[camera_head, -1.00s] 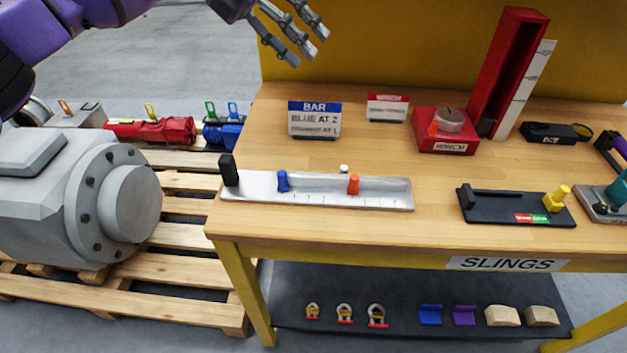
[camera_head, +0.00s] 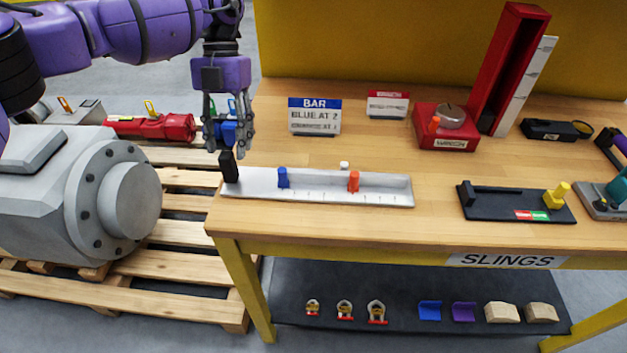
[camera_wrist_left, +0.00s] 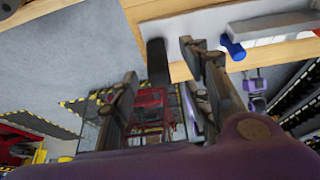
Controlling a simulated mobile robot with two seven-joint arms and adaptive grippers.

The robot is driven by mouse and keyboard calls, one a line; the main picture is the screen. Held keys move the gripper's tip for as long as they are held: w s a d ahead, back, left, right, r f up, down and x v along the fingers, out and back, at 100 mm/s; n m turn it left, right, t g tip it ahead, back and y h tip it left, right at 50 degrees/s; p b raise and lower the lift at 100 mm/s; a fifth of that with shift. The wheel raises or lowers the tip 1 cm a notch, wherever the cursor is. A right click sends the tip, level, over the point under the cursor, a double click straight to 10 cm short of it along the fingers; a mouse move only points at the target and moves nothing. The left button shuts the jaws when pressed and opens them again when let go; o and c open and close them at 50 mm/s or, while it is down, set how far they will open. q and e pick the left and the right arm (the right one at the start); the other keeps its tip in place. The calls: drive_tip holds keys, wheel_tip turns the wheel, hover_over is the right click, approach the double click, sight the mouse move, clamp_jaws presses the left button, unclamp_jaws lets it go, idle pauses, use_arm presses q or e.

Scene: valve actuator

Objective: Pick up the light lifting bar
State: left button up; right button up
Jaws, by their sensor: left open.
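The light-grey lifting bar (camera_head: 318,182) lies along a pale ruled base (camera_head: 330,197) near the front left of the bench. A blue peg (camera_head: 283,178) and an orange peg (camera_head: 353,181) stand on it. A black upright block (camera_head: 229,167) stands at its left end. My left gripper (camera_head: 229,146) points down with its fingers spread, just above and behind the black block. In the left wrist view, my left gripper (camera_wrist_left: 160,85) is open, and the black block (camera_wrist_left: 157,60) shows between its fingers. The blue peg (camera_wrist_left: 233,47) is to the right.
A blue BAR sign (camera_head: 314,117) stands behind the bar, and a red fixture (camera_head: 445,135) is farther right. A black tray with a yellow knob (camera_head: 555,197) sits at the right. A grey flanged machine (camera_head: 75,195) rests on a pallet left of the bench.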

sight(227, 151)
use_arm(q)
drive_tip(key=x, duration=0.5)
drive_tip(key=shift+s+a, duration=0.15)
drive_tip(key=shift+c, duration=0.4)
clamp_jaws()
